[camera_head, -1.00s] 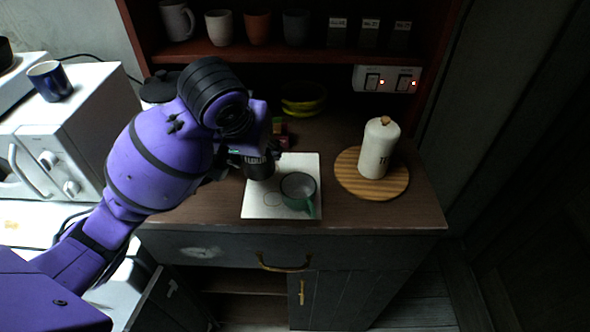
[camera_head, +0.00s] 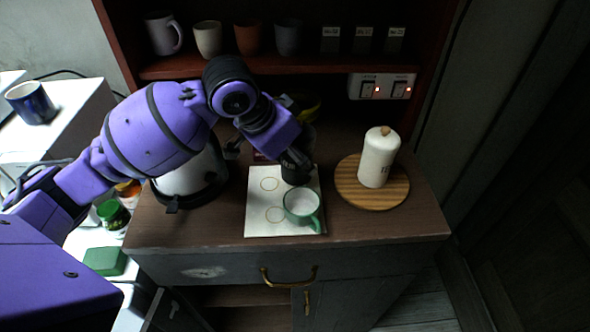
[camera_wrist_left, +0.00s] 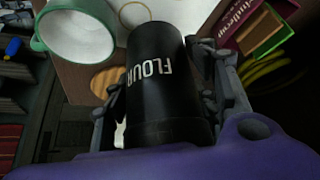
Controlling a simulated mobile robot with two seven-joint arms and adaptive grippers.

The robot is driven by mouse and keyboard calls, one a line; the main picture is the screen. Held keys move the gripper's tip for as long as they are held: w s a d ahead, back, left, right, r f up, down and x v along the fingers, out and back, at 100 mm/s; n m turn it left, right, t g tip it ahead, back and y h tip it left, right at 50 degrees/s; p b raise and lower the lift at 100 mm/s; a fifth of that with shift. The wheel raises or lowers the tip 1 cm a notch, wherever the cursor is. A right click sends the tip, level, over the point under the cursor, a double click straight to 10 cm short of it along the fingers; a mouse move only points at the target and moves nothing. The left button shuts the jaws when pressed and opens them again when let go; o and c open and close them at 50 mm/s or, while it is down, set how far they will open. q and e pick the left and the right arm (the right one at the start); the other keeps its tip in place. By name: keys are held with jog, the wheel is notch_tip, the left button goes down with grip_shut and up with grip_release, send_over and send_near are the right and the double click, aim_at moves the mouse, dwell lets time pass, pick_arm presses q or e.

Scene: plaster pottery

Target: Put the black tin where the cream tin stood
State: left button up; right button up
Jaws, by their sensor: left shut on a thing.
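The black tin (camera_wrist_left: 152,90), lettered FLOUR, is between the fingers of my left gripper (camera_wrist_left: 158,105), which is shut on it in the left wrist view. In the head view the black tin (camera_head: 295,172) is at the upper right part of a white sheet, partly hidden by my left gripper (camera_head: 296,158); I cannot tell whether it touches the sheet. The cream tin (camera_head: 377,160), with a wooden knob, stands upright on a round striped wooden board (camera_head: 368,203) at the right. The white sheet (camera_head: 258,205) shows two faint ring marks at its left. My right gripper is not in view.
A green mug (camera_head: 302,208) stands on the sheet's front right, close to the black tin. A kettle (camera_head: 190,175) is at the left of the counter. Yellow bowls and small boxes (camera_wrist_left: 262,28) are behind. A shelf (camera_head: 280,64) with cups overhangs the back.

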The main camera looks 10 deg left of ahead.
aim_at(296, 168)
pick_arm(q)
jog(key=shift+f, duration=1.85)
jog(key=shift+f, duration=0.2)
jog(key=o, duration=0.9)
jog(key=shift+o, duration=0.2)
jog(key=shift+r, duration=0.1)
